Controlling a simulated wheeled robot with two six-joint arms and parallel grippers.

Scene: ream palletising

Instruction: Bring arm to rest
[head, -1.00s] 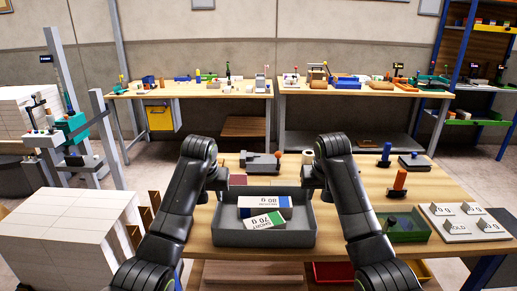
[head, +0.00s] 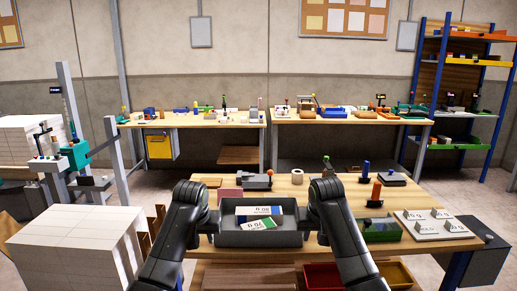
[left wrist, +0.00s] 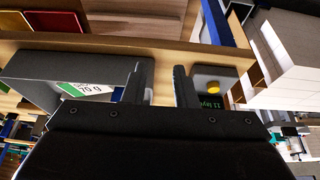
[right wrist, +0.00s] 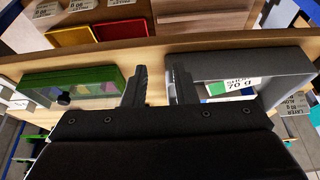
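My left gripper (head: 207,226) is beside the left end of a grey tray (head: 262,239) in the head view. In the left wrist view its two fingers (left wrist: 160,82) are apart, with the tray's end wall (left wrist: 146,78) showing in the gap. My right gripper (head: 314,224) is at the tray's right end. The tray sits on the wooden table and holds labelled packets (head: 257,213), one reading 70 g. Whether the fingers touch the walls cannot be told.
A green-rimmed box (head: 383,231) and a pale board of labelled pieces (head: 432,225) lie right of the tray. A grey device (head: 256,181) and pink block (head: 230,193) are behind it. A tall white paper stack (head: 70,245) stands left. Red (head: 322,276) and yellow bins are below.

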